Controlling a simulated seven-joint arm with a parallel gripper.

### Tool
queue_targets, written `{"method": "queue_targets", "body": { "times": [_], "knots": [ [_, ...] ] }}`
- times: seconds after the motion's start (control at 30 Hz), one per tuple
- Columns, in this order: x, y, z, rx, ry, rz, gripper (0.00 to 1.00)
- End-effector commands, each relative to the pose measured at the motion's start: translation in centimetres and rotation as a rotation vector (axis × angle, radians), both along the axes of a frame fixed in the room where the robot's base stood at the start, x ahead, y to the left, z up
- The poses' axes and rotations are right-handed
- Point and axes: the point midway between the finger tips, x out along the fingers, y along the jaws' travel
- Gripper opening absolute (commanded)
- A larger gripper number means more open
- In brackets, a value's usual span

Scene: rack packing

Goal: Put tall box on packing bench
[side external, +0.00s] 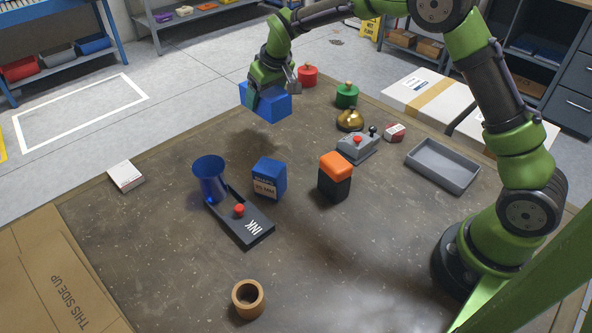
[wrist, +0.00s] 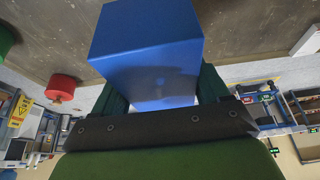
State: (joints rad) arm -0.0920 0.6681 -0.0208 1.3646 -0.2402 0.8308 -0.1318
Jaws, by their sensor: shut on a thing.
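A plain blue box (side external: 268,103) is held in my gripper (side external: 267,90) above the far part of the brown bench (side external: 330,270). It hangs clear of the bench, with a dark shadow below it. In the wrist view the blue box (wrist: 150,52) fills the middle, gripped between the two dark fingers. Another blue box (side external: 268,178) with a printed label stands upright on the bench. A black box with an orange top (side external: 336,177) also stands there. I cannot tell from the look alone which one is called the tall box.
The front middle is clear.

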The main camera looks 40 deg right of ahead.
Motion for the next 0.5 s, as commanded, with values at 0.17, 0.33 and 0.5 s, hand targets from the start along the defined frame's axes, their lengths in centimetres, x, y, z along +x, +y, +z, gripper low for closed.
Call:
{"method": "queue_targets", "body": {
  "times": [0.17, 0.33, 0.5],
  "knots": [
    [0.1, 0.0, -2.5, -0.001, 0.004, -0.008, 0.32],
    [0.1, 0.0, -5.2, -0.001, 0.002, -0.008, 0.32],
    [0.1, 0.0, -6.4, 0.0, 0.0, -0.009, 0.32]
  ]
}}
